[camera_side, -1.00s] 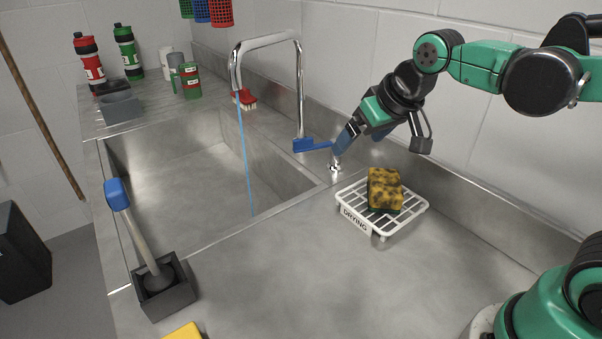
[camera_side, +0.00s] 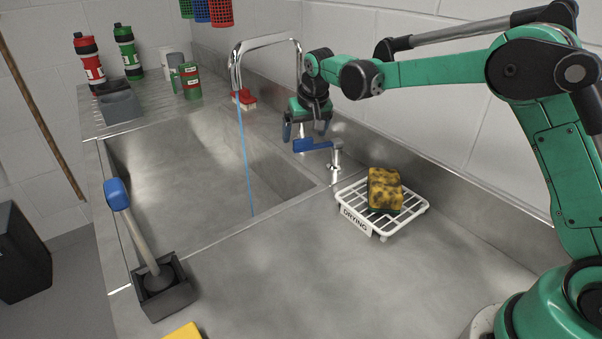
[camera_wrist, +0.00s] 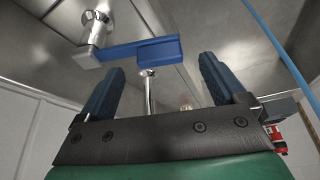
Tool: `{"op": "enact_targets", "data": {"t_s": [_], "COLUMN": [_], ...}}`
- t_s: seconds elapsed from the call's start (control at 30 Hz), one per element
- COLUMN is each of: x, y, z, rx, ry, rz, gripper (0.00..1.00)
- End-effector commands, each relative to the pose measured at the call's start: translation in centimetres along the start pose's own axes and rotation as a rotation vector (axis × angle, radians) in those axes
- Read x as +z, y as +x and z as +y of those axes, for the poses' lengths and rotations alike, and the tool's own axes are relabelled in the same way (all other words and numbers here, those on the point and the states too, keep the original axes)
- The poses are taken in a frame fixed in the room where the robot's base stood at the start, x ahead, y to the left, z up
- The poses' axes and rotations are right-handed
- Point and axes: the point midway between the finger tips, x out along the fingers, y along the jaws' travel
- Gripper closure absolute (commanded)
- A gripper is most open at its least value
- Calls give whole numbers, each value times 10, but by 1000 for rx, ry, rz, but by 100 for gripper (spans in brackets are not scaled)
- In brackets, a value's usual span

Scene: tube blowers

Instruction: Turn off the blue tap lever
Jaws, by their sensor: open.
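The blue tap lever (camera_side: 312,145) sticks out to the left from a metal post (camera_side: 336,160) at the back of the sink in the side view. A thin blue stream of water (camera_side: 245,165) runs from the curved metal spout (camera_side: 262,42) into the sink. My gripper (camera_side: 304,134) is open just above and behind the lever. In the wrist view the lever (camera_wrist: 140,50) lies across, beyond the tips of the open, empty fingers of my gripper (camera_wrist: 160,78). The water stream (camera_wrist: 280,50) shows at the upper right there.
A white drying rack (camera_side: 392,222) with a sponge (camera_side: 384,190) stands right of the tap. The tiled wall (camera_side: 370,70) is close behind the tap. The front counter is mostly clear.

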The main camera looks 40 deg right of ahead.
Motion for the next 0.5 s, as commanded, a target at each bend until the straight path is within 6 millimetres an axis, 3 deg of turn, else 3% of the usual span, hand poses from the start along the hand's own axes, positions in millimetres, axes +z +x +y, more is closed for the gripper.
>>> {"op": "enact_targets", "data": {"t_s": [0.2,0.47,0.5], "x": [0,0,0], "y": [18,20,20], "z": [0,0,0], "rx": [0,-1,-1], "ry": [0,-1,-1], "rz": [0,0,0], "gripper": [9,9,21]}}
